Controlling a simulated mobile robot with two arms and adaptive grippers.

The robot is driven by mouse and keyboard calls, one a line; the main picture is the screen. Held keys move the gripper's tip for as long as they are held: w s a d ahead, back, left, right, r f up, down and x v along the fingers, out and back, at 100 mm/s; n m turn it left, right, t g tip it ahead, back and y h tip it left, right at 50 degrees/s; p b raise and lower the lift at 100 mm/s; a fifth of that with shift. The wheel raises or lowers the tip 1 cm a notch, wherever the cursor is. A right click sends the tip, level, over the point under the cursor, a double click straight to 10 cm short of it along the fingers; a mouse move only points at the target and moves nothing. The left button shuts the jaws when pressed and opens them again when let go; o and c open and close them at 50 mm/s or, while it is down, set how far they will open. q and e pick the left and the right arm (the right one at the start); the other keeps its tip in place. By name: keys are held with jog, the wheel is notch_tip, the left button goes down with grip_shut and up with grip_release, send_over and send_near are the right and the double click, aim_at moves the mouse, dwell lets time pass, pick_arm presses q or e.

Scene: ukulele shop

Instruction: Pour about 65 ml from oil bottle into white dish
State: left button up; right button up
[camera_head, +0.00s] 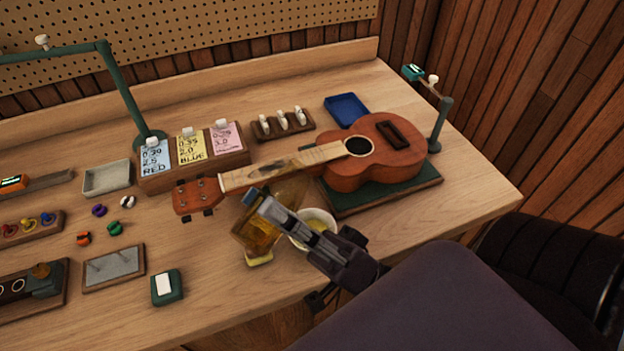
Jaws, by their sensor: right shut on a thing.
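My right gripper (285,217) comes in from the lower right and is shut on the oil bottle (257,234). The bottle is clear with amber oil inside and is tilted, its upper part leaning right near the ukulele's neck. The white dish (317,216) stands on the bench just right of the bottle, partly hidden by my gripper. Some yellow shows inside the dish. I cannot tell whether oil is flowing. My left gripper is not in view.
A ukulele (362,173) lies on a green mat (400,196) behind the dish, its neck reaching left behind the bottle. A yellow block (259,259) lies below the bottle. A green box (167,288) and a grey pad (113,268) stand left. The bench front between is clear.

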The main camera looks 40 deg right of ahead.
jog(key=r+n+g+y+p, duration=0.1)
jog(key=n+g, duration=0.1)
jog(key=shift+d+r+n+y+p, duration=0.1)
jog(key=shift+n+y+p, duration=0.2)
jog(key=shift+p, duration=0.05)
jog(key=shift+w+d+n+g+y+p, duration=0.15)
jog(key=shift+n+g+y+p, duration=0.2)
jog(key=shift+n+g, duration=0.5)
